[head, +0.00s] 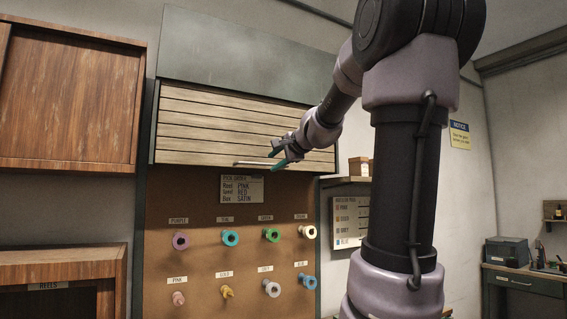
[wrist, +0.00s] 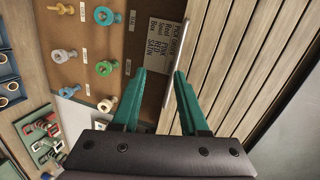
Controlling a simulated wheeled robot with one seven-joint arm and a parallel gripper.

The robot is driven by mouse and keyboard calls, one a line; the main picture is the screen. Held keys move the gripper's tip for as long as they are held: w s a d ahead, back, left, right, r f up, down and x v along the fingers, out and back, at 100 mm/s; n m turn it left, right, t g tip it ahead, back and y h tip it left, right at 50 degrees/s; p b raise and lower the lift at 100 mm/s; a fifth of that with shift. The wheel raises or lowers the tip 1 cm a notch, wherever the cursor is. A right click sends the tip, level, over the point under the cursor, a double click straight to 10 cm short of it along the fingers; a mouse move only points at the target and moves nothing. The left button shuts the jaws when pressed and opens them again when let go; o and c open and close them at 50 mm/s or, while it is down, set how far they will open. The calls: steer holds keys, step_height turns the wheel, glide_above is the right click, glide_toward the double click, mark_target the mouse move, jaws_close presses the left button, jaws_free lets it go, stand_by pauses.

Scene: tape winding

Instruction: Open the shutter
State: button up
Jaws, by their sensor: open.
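The slatted wooden shutter (head: 230,125) hangs below a grey-green housing, with its lower edge above a brown board. Its slats also fill the right of the wrist view (wrist: 245,70). A thin metal handle bar (head: 252,163) runs along the lower edge; it shows in the wrist view too (wrist: 166,105). My gripper (head: 276,158) is at the right part of this edge. In the wrist view its green fingers (wrist: 163,72) are open, and the bar appears between the tips, close to the right one. Contact cannot be told.
The board (head: 200,205) below is uncovered, with several coloured reels on pegs and a sign (head: 242,189). A wooden cabinet (head: 70,95) is at the left.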

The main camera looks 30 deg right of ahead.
steer(key=shift+s+f, duration=0.25)
steer(key=shift+s, duration=0.25)
